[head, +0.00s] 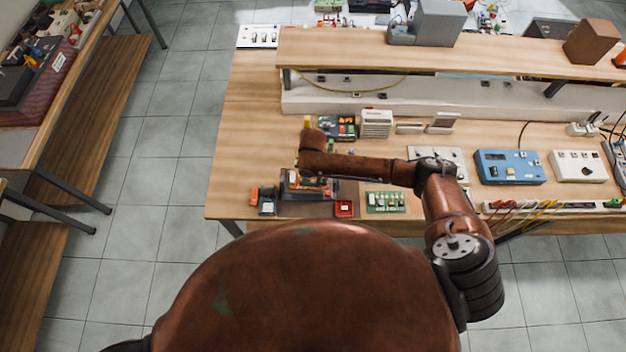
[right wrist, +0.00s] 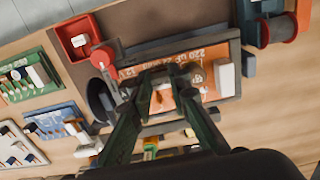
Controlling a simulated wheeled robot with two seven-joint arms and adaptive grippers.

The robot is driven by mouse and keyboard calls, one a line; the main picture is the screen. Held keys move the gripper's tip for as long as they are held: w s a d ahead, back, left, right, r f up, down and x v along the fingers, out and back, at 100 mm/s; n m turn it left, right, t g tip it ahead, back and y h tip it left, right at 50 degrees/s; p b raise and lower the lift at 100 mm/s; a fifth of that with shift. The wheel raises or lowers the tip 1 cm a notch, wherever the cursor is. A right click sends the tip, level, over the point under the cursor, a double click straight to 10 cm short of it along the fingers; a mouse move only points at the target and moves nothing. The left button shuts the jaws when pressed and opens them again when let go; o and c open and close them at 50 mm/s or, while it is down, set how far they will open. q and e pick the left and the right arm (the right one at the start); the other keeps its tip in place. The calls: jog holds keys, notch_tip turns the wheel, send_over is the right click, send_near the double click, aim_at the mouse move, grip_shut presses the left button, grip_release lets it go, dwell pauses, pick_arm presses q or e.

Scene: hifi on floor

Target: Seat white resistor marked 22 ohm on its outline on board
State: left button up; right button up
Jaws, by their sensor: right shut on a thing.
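An orange board (right wrist: 205,52) with white printing lies in a dark holder in the right wrist view; it also shows under my arm in the head view (head: 312,183). A white block (right wrist: 225,77) is at the board's right end. Another white block (right wrist: 79,41), with small dark print I cannot read, lies in a red tray (right wrist: 66,32). I cannot tell which part is the 22 ohm resistor. My right gripper (right wrist: 166,85) is over the board's near side, shut on a small part mostly hidden by its fingers. My left gripper is out of view.
A red knob (right wrist: 103,55) stands close left of my right gripper. A reddish spool (right wrist: 277,29) is at the upper right. A green board (head: 386,202) lies right of the red tray. A blue box (head: 509,167) and a raised shelf (head: 430,58) are farther off.

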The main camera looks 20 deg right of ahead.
jog(key=o, duration=0.8)
jog(key=o, duration=0.4)
jog(key=shift+o, duration=0.2)
jog(key=shift+r, duration=0.1)
jog(key=shift+r+p, duration=1.95)
jog(key=shift+p, duration=0.65)
jog(key=shift+r+p, duration=0.35)
jog(key=shift+r, duration=0.65)
